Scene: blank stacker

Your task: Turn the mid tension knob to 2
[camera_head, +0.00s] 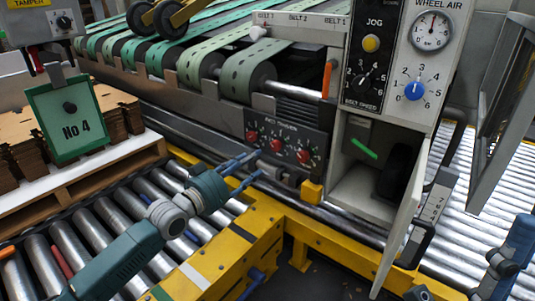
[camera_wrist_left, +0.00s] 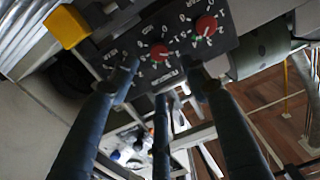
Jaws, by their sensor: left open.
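A dark panel (camera_head: 262,122) on the machine's side carries three red knobs in a row: a left one (camera_head: 252,136), the mid tension knob (camera_head: 277,146) and a right one (camera_head: 303,157). My left gripper (camera_head: 250,170) is open and empty, with its blue fingers pointing at the panel just below the knobs. Contact cannot be told. The small pointer positions are too blurred to read.
A yellow block (camera_head: 312,190) stands by the panel's right end, beside an open cabinet (camera_head: 365,185). A yellow frame rail (camera_head: 240,245) and rollers lie below my left arm. A green No 4 sign (camera_head: 66,120) is at left. Part of my right arm shows at lower right.

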